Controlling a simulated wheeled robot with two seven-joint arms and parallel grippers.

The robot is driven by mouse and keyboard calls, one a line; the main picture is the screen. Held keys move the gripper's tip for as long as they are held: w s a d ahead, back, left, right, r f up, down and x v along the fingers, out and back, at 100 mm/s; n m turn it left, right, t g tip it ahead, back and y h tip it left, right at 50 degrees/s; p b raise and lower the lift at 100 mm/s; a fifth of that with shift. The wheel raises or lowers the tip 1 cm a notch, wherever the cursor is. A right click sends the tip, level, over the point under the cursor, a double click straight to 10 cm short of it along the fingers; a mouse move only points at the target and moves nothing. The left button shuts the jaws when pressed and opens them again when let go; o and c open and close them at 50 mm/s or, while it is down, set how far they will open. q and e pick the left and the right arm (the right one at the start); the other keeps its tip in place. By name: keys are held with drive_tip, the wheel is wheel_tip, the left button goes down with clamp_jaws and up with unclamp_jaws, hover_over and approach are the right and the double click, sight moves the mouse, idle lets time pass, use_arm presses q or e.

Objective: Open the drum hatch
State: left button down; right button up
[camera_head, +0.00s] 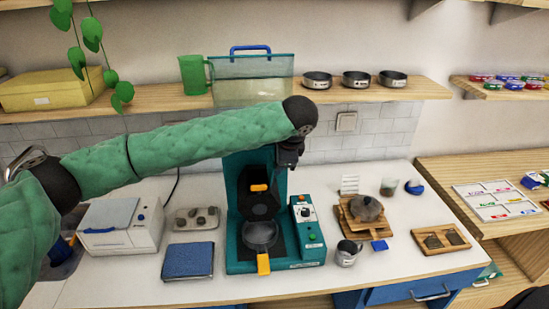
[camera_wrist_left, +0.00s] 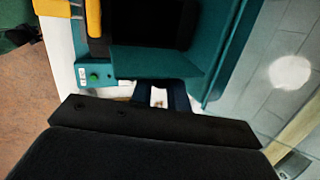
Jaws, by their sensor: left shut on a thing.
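The teal machine (camera_head: 235,195) stands on the white counter with a dark upright drum front. An orange handle (camera_head: 259,188) sits on that front, and a round grey plate with a yellow handle (camera_head: 263,264) lies below it. I cannot tell for sure which part is the hatch. My left gripper (camera_head: 290,158) reaches down at the machine's upper right side. In the left wrist view its dark fingers (camera_wrist_left: 165,97) meet the machine's teal edge (camera_wrist_left: 160,65). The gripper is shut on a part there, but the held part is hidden. My right gripper is not in view.
A control box (camera_head: 306,230) with a green button sits on the machine's right. A white box (camera_head: 120,225) and a blue pad (camera_head: 188,261) are left. A metal cup (camera_head: 348,253) and a wooden stand (camera_head: 362,222) are right. A shelf (camera_head: 420,88) runs above.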

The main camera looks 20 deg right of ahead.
use_arm(q)
drive_tip(key=shift+s+d+f+y, duration=0.1)
drive_tip(key=shift+d+f+y, duration=0.25)
drive_tip(key=shift+y, duration=0.55)
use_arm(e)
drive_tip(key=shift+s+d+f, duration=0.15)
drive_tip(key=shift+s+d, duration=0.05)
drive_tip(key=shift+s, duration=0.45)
use_arm(q)
drive_tip(key=shift+t, duration=0.3)
drive_tip(key=c, duration=1.5)
unclamp_jaws()
